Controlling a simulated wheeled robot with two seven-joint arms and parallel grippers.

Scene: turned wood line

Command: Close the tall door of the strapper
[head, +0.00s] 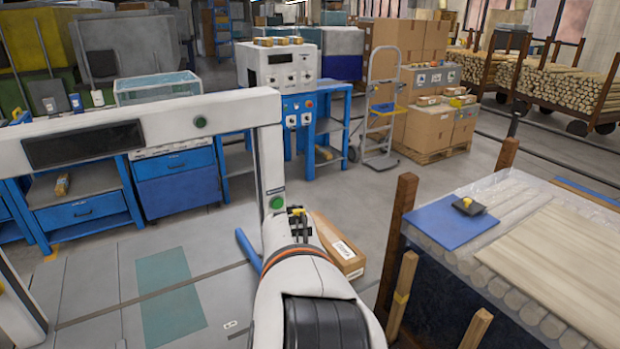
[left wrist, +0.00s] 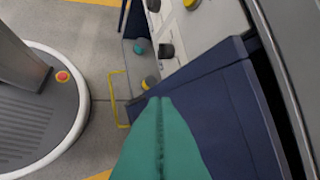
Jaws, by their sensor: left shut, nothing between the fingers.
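A dark blue panel (left wrist: 218,110), which looks like the tall door, fills much of the right side of the left wrist view at a slant. A pale face with several knobs (left wrist: 165,50) lies beyond its upper edge. My left gripper (left wrist: 160,103) has teal fingers pressed together, empty, over the panel's left edge; I cannot tell if they touch it. In the head view a white arch (head: 150,120) with a dark display, likely the strapper, stands at the left. A white arm with an orange ring reaches in front of its post; its fingers are not clear. My right gripper does not show.
A long cardboard box (head: 340,248) lies on the floor behind the arm. A pallet of turned wood with a blue sheet (head: 437,224) and wooden posts stands at the right. A hand truck (head: 378,110) and stacked cartons (head: 425,122) stand farther back, beyond open floor.

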